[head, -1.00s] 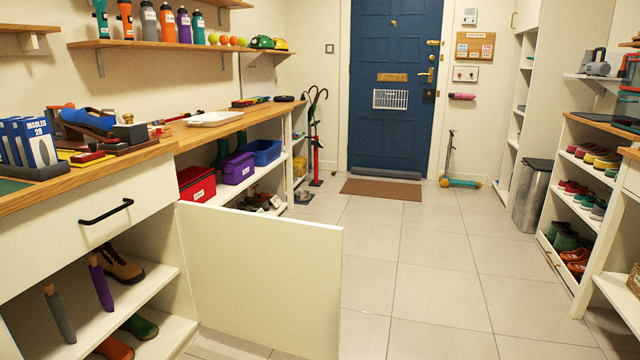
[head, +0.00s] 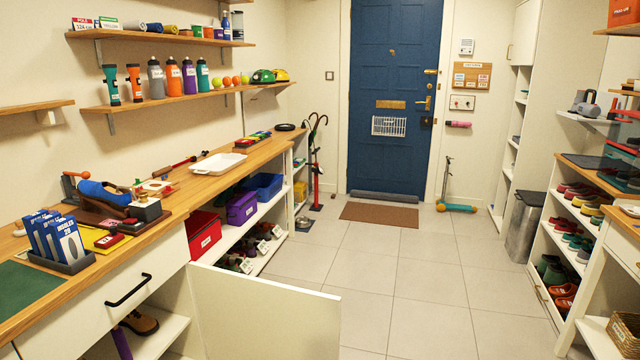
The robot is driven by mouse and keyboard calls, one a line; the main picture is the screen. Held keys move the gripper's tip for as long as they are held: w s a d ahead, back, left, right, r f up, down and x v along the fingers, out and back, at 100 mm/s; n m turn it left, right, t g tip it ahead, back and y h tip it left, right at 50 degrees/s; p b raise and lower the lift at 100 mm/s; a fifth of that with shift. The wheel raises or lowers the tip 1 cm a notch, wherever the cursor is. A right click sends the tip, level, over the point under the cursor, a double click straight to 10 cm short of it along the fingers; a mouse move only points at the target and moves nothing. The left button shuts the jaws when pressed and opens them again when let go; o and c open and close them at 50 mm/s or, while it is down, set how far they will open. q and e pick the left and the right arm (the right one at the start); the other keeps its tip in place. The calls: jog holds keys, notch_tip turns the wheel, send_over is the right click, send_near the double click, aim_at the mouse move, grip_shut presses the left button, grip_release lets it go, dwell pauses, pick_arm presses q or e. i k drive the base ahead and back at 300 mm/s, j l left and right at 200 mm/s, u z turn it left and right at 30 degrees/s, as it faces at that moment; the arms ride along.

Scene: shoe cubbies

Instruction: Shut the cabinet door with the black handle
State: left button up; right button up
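In the head view, a white cabinet door (head: 262,318) stands swung open at the lower middle, hinged by the cubby's right side and sticking out over the floor. Its near lower part is cut off by the picture's bottom edge. I see no handle on the door's visible face. A black bar handle (head: 128,290) sits on the white drawer front (head: 95,315) left of the door, above the open cubby (head: 150,335). A brown shoe (head: 140,322) shows inside the cubby. Neither of my grippers is in view.
A wooden counter (head: 185,190) with a shoe, insole boxes (head: 58,240) and a white tray (head: 218,163) runs along the left. Shoe shelves (head: 565,230) stand on the right. The tiled floor (head: 400,270) between them is clear.

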aim_at(243, 317)
jog(key=i+l+z, duration=0.6)
jog(key=i+z, duration=0.2)
jog(key=i+l+z, duration=0.1)
jog(key=i, duration=0.4)
jog(key=i+l+z, duration=0.1)
jog(key=i, duration=0.35)
jog(key=i+u, duration=0.5)
jog(key=u, duration=0.2)
jog(key=i+l+u, duration=0.15)
jog(key=u, duration=0.15)
jog(key=i+u, duration=0.2)
jog(key=u, duration=0.25)
jog(key=i+l+u, duration=0.1)
jog(key=u, duration=0.3)
jog(key=i+l+u, duration=0.15)
jog(key=u, duration=0.3)
jog(key=i+l+u, duration=0.15)
jog(key=u, duration=0.3)
jog(key=i+l+u, duration=0.1)
jog(key=l+u, duration=0.3)
jog(key=i+l+u, duration=0.15)
jog(key=u, duration=0.2)
jog(key=i+l+u, duration=0.1)
jog(key=l+u, duration=0.3)
jog(key=u, duration=0.35)
